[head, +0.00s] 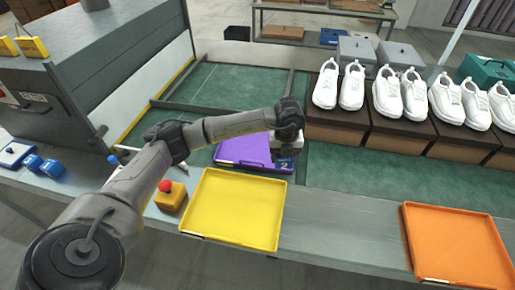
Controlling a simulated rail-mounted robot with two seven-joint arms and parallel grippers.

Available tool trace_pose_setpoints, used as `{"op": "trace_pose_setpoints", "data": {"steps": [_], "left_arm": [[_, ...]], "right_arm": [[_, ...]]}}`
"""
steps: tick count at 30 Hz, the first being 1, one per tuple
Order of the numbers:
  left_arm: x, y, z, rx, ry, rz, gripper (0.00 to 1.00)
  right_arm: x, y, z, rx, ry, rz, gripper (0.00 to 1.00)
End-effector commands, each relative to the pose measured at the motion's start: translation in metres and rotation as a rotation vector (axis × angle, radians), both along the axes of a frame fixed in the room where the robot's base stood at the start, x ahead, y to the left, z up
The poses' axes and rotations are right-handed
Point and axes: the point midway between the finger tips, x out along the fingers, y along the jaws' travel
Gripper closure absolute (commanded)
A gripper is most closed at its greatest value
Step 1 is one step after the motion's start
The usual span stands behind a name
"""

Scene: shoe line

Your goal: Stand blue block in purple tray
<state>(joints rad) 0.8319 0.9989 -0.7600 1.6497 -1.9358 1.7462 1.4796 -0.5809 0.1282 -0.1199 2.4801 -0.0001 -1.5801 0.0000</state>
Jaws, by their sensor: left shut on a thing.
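The purple tray (233,150) lies on the green surface near the middle, behind the yellow tray, partly hidden by my left arm. My left gripper (286,150) points down over the tray's right end. It is shut on a blue block (284,164) with a white "2" on its face. The block looks upright. I cannot tell whether its bottom touches the tray. The fingertips are mostly hidden by the hand and the block. My right gripper is not in view.
A yellow tray (232,212) lies in front and an orange tray (455,245) at the right. A yellow box with a red button (168,192) stands left of the yellow tray. White shoes (388,92) stand on brown boxes at the back right.

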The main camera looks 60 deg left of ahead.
Motion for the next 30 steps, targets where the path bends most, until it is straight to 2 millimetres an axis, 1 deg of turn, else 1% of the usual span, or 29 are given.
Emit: {"op": "trace_pose_setpoints", "data": {"steps": [1,6,9,12,15,18,23,26,30], "left_arm": [[-0.003,0.012,-0.008,0.002,0.003,0.138,0.67],[-0.010,0.042,-0.023,0.002,0.001,0.601,0.67],[-0.014,0.057,-0.030,0.002,0.002,0.832,0.67],[-0.018,0.070,-0.035,0.001,0.001,1.022,0.67],[-0.020,0.080,-0.038,0.000,0.000,1.166,0.67],[-0.022,0.086,-0.040,0.000,0.000,1.265,0.67],[-0.023,0.099,-0.048,0.000,0.000,1.344,0.67],[-0.022,0.117,-0.060,0.001,0.000,1.360,0.67],[-0.020,0.146,-0.078,0.000,0.000,1.361,0.67]], "right_arm": [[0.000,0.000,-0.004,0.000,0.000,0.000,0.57],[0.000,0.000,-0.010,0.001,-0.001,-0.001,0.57],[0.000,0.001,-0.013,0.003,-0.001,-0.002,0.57],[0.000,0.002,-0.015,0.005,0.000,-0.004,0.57],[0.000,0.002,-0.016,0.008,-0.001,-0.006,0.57],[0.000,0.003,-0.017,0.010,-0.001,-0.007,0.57],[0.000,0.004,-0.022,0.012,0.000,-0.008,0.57],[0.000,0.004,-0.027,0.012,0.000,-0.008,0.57],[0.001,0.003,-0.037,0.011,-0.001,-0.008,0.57]]}}
